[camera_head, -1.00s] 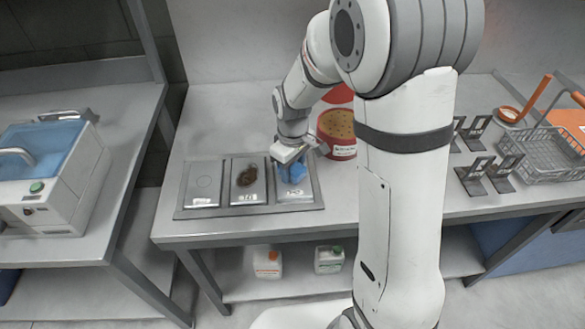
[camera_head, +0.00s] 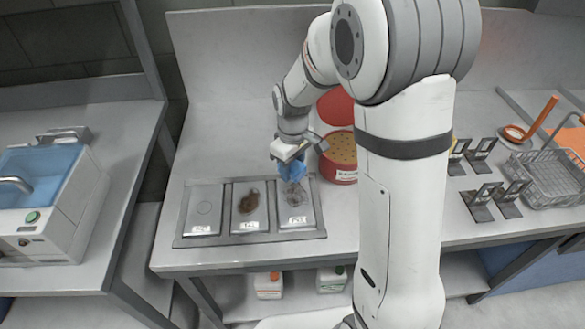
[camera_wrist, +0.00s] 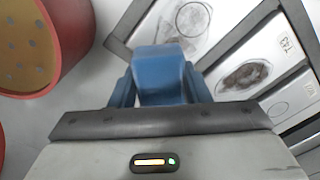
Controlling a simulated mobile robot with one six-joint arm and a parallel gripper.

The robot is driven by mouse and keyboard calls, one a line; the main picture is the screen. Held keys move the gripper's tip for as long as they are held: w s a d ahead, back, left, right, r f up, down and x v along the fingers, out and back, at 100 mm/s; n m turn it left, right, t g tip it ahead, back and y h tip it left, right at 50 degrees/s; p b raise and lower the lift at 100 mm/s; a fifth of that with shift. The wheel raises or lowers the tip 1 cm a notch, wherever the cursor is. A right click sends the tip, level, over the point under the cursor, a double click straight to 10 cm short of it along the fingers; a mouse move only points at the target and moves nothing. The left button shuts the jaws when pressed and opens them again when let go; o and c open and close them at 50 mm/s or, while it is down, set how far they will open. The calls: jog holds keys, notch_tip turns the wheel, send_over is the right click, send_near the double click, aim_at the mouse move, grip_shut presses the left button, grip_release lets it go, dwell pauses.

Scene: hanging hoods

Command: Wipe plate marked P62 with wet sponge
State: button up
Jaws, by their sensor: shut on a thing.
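My gripper (camera_head: 291,170) is shut on a blue sponge (camera_wrist: 160,72), at the far end of the rightmost plate (camera_head: 299,211). That plate's label looks like P62, but is small and blurred. A grey, ring-like smear shows on this plate, and also in the wrist view (camera_wrist: 186,22). The middle plate (camera_head: 250,214) carries a dark brown stain. The left plate (camera_head: 203,210) has only a thin circle outline. I cannot tell whether the sponge touches the plate.
The plates sit in a grey tray (camera_head: 232,240) on the bench. A red tub with a perforated tan top (camera_head: 343,150) stands close right of my gripper. Small black stands (camera_head: 480,203) and a wire basket (camera_head: 548,180) are farther right. A blue-lidded machine (camera_head: 50,215) is at left.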

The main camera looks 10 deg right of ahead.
aim_at(293, 164)
jog(key=shift+w+r, duration=0.15)
jog(key=shift+r, duration=0.4)
jog(key=shift+r+p, duration=1.4)
jog(key=shift+r, duration=0.45)
jog(key=shift+f, duration=0.1)
